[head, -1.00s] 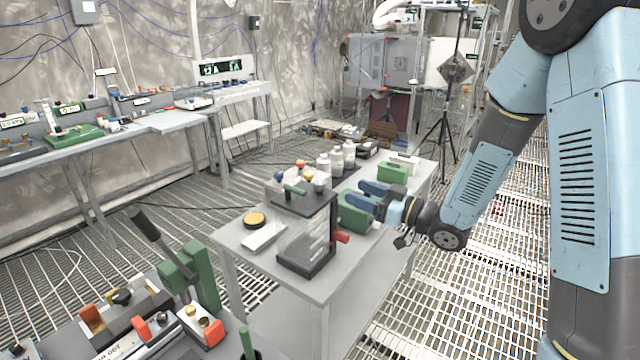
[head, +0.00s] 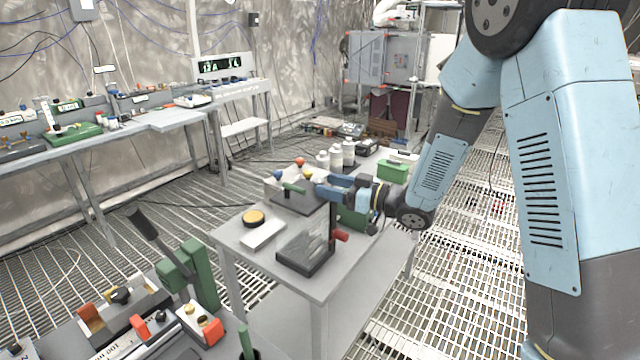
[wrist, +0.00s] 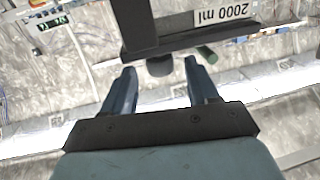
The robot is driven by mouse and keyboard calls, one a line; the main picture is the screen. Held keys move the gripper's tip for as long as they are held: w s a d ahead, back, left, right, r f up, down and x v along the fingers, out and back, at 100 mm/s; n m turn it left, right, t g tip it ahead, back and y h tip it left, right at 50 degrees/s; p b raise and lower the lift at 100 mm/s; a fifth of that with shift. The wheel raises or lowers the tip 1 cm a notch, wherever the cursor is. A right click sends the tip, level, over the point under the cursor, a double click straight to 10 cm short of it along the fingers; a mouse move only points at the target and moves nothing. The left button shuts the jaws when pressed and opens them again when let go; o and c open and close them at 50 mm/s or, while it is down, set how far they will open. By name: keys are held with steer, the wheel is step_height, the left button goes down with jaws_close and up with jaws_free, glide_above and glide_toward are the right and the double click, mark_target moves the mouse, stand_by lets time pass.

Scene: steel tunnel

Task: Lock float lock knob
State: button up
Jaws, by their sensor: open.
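My gripper (head: 322,191) is at the right edge of the top plate, open and empty. In the wrist view a dark round knob (wrist: 160,67) shows beyond and between my open fingers (wrist: 163,90), apart from them. A green cylinder (wrist: 207,54) is right of it. No label marks the float lock knob. The gripper hides the plate's right end in the head view.
The grey table (head: 330,285) also holds a yellow-topped round item (head: 253,216), a white block (head: 263,234), white bottles (head: 336,155) and a green box (head: 393,171). A bench with green parts (head: 203,275) is at front left. Grating floor is clear at right.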

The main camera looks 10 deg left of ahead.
mark_target(320, 180)
steer(key=shift+x, duration=1.85)
steer(key=c, duration=0.9)
